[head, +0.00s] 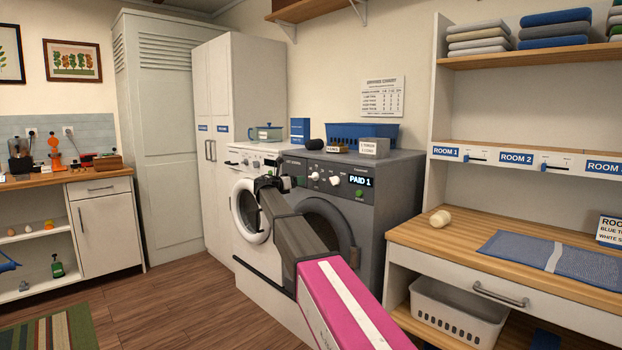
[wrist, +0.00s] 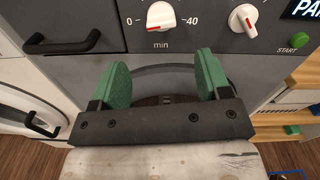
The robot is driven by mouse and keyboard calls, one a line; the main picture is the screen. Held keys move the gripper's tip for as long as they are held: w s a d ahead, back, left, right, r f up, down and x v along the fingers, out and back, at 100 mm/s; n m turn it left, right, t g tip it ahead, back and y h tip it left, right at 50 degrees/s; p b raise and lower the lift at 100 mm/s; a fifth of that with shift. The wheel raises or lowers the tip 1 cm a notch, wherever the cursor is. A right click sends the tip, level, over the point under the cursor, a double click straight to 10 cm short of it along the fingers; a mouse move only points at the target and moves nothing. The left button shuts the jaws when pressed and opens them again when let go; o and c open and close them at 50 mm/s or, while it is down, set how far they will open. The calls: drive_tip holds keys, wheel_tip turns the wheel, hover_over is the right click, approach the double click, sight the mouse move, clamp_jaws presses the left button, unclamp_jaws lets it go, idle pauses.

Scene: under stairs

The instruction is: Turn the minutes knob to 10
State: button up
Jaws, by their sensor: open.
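The minutes knob (wrist: 160,16) is a white round knob on the grey machine's panel, at the top of the wrist view. The marks 0 and 40 stand on either side of it, with "min" printed below. A small red mark shows near its lower edge; its exact setting is hard to read. In the head view the knob (head: 314,176) is on the grey machine (head: 378,222). My gripper (wrist: 162,60) has its green-padded fingers spread wide and empty, below the knob and not touching it. In the head view my gripper (head: 268,183) is in front of the machines.
A second white knob (wrist: 243,19) is right of the minutes knob, then a green START button (wrist: 300,40). A black handle (wrist: 60,38) sticks out at the left. The PAID 1 display (head: 360,181) is lit. A wooden-topped counter (head: 425,240) stands right of the machine.

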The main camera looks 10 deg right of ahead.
sight(313, 177)
drive_tip(key=x, duration=1)
drive_tip(key=shift+w+d, duration=0.15)
drive_tip(key=shift+d, duration=0.2)
drive_tip(key=c, duration=0.9)
